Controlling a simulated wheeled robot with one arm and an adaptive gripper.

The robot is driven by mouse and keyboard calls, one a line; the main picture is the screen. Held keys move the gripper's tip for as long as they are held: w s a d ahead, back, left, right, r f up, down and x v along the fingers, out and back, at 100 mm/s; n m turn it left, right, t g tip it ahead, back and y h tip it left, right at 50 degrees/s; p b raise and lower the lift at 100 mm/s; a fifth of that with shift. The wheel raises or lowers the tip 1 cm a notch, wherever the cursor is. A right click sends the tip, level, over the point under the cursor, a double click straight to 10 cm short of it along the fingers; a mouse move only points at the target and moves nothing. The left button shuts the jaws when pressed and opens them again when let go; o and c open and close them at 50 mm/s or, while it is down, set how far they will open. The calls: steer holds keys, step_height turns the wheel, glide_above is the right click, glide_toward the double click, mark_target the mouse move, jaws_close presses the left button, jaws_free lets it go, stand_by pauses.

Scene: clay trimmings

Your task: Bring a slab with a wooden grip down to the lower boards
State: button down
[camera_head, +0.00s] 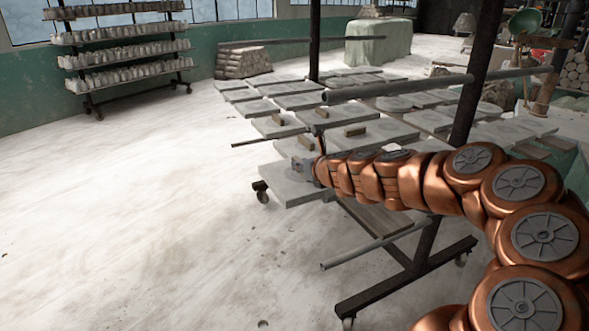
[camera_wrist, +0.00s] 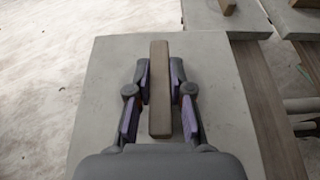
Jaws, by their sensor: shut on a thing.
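My gripper (camera_head: 308,166) is at the near left corner of the rack, at the end of my copper-coloured arm. In the wrist view my gripper (camera_wrist: 159,105) is shut on the wooden grip (camera_wrist: 160,75), with a finger on each side of the bar. The grip stands on a flat grey slab (camera_wrist: 105,90). In the head view this slab (camera_head: 285,190) sticks out at the rack's left end, roughly level. My arm hides part of it. Lower wooden boards (camera_head: 375,217) show beneath the arm. I cannot tell whether the slab rests on anything.
Several other grey slabs lie on the rack, some with grips, such as one slab (camera_head: 378,133) behind my arm. A dark post (camera_head: 476,85) and a grey rail (camera_head: 400,88) stand close to the arm. The floor (camera_head: 120,220) at left is clear.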

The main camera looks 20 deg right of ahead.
steer(key=shift+w+d+f+b, duration=0.25)
steer(key=shift+d+b, duration=0.85)
steer(key=shift+d, duration=1.45)
steer(key=shift+w+d+f+b, duration=0.1)
steer(key=shift+d+f+b, duration=0.3)
steer(key=shift+d+b, duration=1.45)
steer(key=shift+w+d+f+b, duration=0.15)
steer(key=shift+d+f+b, duration=0.15)
steer(key=shift+d, duration=3)
steer(key=shift+a+f, duration=0.15)
steer(key=shift+f, duration=1.55)
steer(key=shift+f, duration=0.35)
steer(key=c, duration=1)
jaws_free()
steer(key=shift+o, duration=0.2)
steer(key=shift+f, duration=0.1)
steer(key=v, duration=1.2)
